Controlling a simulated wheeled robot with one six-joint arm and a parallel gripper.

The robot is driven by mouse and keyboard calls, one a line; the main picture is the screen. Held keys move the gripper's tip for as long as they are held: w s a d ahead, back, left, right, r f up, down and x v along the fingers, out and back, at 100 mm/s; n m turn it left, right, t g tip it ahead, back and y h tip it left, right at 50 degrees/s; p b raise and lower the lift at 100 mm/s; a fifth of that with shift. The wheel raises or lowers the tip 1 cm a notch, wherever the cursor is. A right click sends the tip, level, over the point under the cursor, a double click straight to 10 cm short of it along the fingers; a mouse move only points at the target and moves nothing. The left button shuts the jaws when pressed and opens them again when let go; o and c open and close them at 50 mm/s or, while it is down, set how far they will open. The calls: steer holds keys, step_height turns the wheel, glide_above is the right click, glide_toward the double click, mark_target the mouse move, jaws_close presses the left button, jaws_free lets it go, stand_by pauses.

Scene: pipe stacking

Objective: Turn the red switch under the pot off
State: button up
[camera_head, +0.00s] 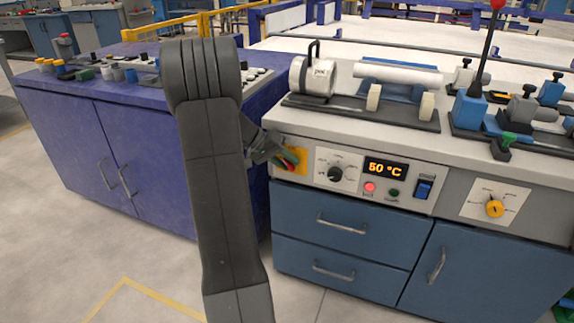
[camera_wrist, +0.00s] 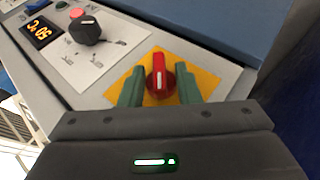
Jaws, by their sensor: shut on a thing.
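The red switch (camera_wrist: 158,70) is a round red knob with a raised grip and a white line, on a yellow square plate (camera_wrist: 205,82). In the wrist view, its white line points along my fingers. My gripper (camera_wrist: 159,80) has its green fingers on either side of the knob, shut on it. In the head view, my gripper (camera_head: 284,157) reaches the plate (camera_head: 301,155) at the left end of the panel and partly hides the switch. The silver pot (camera_head: 318,76) stands on the bench above the switch.
A black dial (camera_head: 336,173), a display (camera_head: 386,169) reading 50 °C, a red button (camera_head: 370,187) and a blue rocker switch (camera_head: 424,189) are to the right. Blue drawers (camera_head: 345,222) lie below. A purple cabinet (camera_head: 70,150) stands left of my arm.

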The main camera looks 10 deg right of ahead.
steer(key=h, duration=0.1)
steer(key=g+h, duration=0.1)
steer(key=n+h, duration=0.1)
steer(key=h, duration=0.1)
steer(key=shift+w+a+f+g+b, duration=0.15)
steer(key=shift+a+f+g+b, duration=0.05)
steer(key=shift+f+g+b, duration=0.15)
steer(key=shift+f+n+g+h, duration=0.1)
steer(key=shift+n+g+h, duration=0.35)
steer(key=shift+h, duration=0.65)
steer(key=shift+f+n+g+h, duration=0.1)
steer(key=shift+n+g+h, duration=0.3)
steer(key=shift+h, duration=0.7)
steer(key=o, duration=0.6)
steer(key=shift+r, duration=0.1)
steer(key=p+v, duration=0.2)
steer(key=v, duration=1.2)
steer(key=shift+d, duration=0.1)
